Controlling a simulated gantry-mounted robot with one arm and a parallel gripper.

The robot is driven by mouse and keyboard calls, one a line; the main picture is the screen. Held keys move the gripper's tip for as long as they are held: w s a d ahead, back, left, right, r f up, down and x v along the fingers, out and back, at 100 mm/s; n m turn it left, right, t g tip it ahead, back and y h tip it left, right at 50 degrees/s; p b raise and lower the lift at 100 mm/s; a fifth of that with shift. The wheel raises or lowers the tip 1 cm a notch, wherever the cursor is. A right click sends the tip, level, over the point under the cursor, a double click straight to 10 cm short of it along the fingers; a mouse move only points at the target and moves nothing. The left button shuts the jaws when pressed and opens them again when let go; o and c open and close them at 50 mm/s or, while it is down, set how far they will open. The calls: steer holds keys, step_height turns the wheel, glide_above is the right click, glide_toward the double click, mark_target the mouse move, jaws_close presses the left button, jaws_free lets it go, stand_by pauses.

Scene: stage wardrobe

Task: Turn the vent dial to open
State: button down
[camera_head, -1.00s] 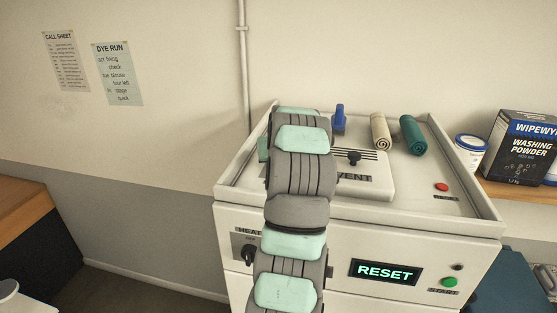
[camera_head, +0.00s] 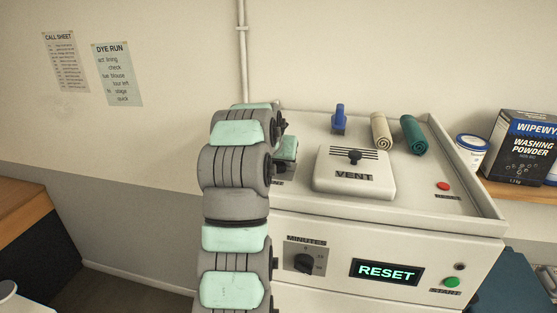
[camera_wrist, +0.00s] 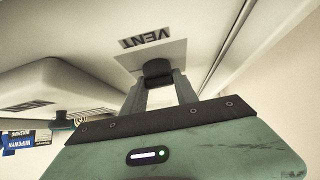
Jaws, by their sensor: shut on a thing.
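The vent dial (camera_wrist: 157,70) is a small black knob on a pale square plate (camera_wrist: 150,52). In the wrist view it stands beside a label reading VENT (camera_wrist: 146,38), which appears upside down. My gripper (camera_wrist: 159,84) is shut on the knob, one grey finger on each side. In the head view my gripper's green body (camera_head: 287,150) shows at the left of the machine's top, just right of my arm. I cannot tell which setting the dial points to.
The white machine (camera_head: 440,215) has a raised cover marked VENT (camera_head: 354,186) with its own black knob (camera_head: 355,156). A blue object (camera_head: 339,119), a cream roll (camera_head: 381,131) and a teal roll (camera_head: 412,134) lie behind. The minutes knob (camera_head: 304,262) and RESET display (camera_head: 385,272) are in front.

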steer(key=c, duration=0.9)
jaws_free()
steer(key=shift+c, duration=0.2)
steer(key=b+v, duration=0.3)
steer(key=v, duration=0.6)
steer(key=shift+a+r+b, duration=0.1)
steer(key=shift+b, duration=0.25)
steer(key=shift+v, duration=0.8)
